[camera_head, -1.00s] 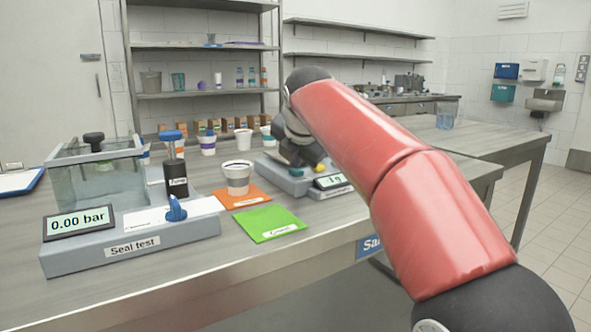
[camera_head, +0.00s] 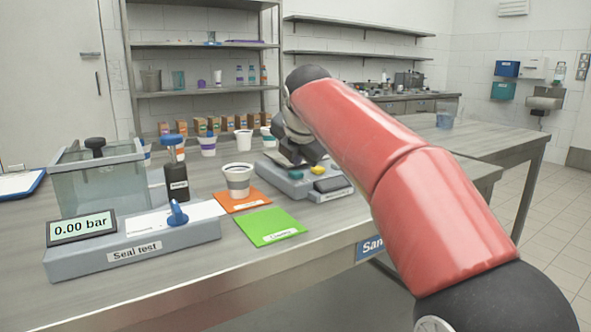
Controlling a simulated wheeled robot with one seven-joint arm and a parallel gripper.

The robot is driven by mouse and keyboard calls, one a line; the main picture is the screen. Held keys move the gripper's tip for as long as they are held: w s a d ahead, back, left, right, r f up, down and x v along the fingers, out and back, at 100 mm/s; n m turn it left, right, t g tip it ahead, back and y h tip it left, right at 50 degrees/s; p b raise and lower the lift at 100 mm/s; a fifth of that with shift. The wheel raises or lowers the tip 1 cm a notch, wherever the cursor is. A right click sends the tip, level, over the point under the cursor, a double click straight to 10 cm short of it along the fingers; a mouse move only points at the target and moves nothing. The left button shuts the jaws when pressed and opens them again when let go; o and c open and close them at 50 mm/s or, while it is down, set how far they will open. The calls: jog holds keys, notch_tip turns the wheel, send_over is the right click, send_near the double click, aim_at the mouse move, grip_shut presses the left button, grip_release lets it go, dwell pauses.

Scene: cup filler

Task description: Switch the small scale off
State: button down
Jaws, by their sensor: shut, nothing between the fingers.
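The small scale (camera_head: 272,180) is a low grey unit on the bench, right of the orange card. A teal-green button (camera_head: 296,174) and a yellow button (camera_head: 318,169) show on its top. Its small display (camera_head: 328,184) at the front right is dark, with no reading. My gripper (camera_head: 291,161) is over the back of the scale, pointing down, shut and empty. It appears just above or behind the buttons; I cannot tell whether it touches. The arm hides part of the scale's right and rear.
A white cup (camera_head: 238,177) with a grey band stands on the orange card (camera_head: 255,202). A green card (camera_head: 268,227) lies in front. The seal test unit (camera_head: 135,252) and clear tank (camera_head: 97,185) are at left. Several cups and small boxes stand behind.

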aim_at(296, 174)
notch_tip(296, 174, up, 4)
jog(key=p, duration=0.4)
jog(key=shift+r, duration=1.05)
jog(key=s+d+f+m+g, duration=0.1)
jog(key=s+d+f+m, duration=0.5)
jog(key=s+f+m, duration=0.3)
jog(key=s+d+f+m+g+h, duration=0.1)
jog(key=s+d+f+m, duration=0.5)
jog(key=s+f+m, duration=0.3)
jog(key=s+d+f+m+g, duration=0.1)
jog(key=s+d+f+m, duration=0.5)
jog(key=s, duration=1)
notch_tip(296, 174, down, 3)
jog(key=m, duration=0.5)
jog(key=shift+h, duration=0.3)
jog(key=shift+s, duration=0.1)
